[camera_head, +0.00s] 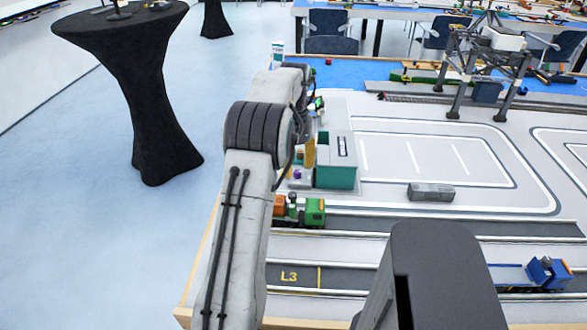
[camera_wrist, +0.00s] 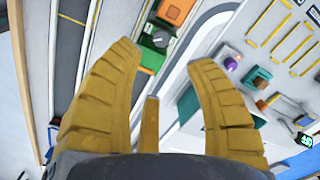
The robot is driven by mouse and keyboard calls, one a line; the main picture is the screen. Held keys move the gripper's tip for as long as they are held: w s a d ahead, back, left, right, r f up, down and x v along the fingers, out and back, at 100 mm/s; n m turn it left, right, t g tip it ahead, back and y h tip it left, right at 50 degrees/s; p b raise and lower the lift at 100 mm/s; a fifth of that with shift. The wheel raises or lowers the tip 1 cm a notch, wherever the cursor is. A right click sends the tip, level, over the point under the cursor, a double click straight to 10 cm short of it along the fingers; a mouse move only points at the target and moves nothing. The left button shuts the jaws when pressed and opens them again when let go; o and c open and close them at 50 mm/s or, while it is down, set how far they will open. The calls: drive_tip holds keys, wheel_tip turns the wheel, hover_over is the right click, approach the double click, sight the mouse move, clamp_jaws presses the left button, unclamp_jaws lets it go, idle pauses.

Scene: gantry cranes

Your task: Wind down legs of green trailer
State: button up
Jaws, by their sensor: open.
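My gripper (camera_wrist: 163,55) is open and empty in the wrist view, its two yellow ribbed fingers spread apart. In the head view it is mostly hidden by my arm. A small green vehicle with orange parts (camera_head: 314,212) stands on the near track strip, just right of my arm. In the wrist view a green and orange vehicle (camera_wrist: 153,42) shows beyond the gap between the fingers, apart from them. I cannot tell whether either is the green trailer. A long, low green piece (camera_head: 425,79) lies near the gantry crane at the back. No trailer legs can be made out.
A teal and white building block (camera_head: 338,172) stands right of my arm. A grey block (camera_head: 431,192) lies on the marked yard. A blue vehicle (camera_head: 546,273) is at the lower right. The gantry crane (camera_head: 490,70) stands behind. A black-draped table (camera_head: 135,90) is left.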

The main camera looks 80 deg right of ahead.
sight(292, 194)
drive_tip(key=shift+a+f, duration=0.2)
drive_tip(key=shift+f, duration=0.3)
drive_tip(key=shift+a+f, duration=0.2)
drive_tip(key=shift+f, duration=0.3)
drive_tip(key=n, duration=0.2)
drive_tip(key=shift+w+a+f+n, duration=0.1)
drive_tip(key=shift+w+f+n, duration=0.05)
drive_tip(key=shift+f+n, duration=0.2)
drive_tip(key=n, duration=0.4)
drive_tip(key=shift+f, duration=0.25)
drive_tip(key=n, duration=0.6)
drive_tip(key=shift+d+f, duration=0.15)
drive_tip(key=shift+d, duration=0.05)
drive_tip(key=n, duration=0.5)
drive_tip(key=shift+d, duration=0.2)
drive_tip(key=n, duration=0.3)
drive_tip(key=shift+d+f+n, duration=0.1)
drive_tip(key=shift+n, duration=0.15)
drive_tip(key=shift+f, duration=3.6)
drive_tip(key=shift+c, duration=0.2)
clamp_jaws()
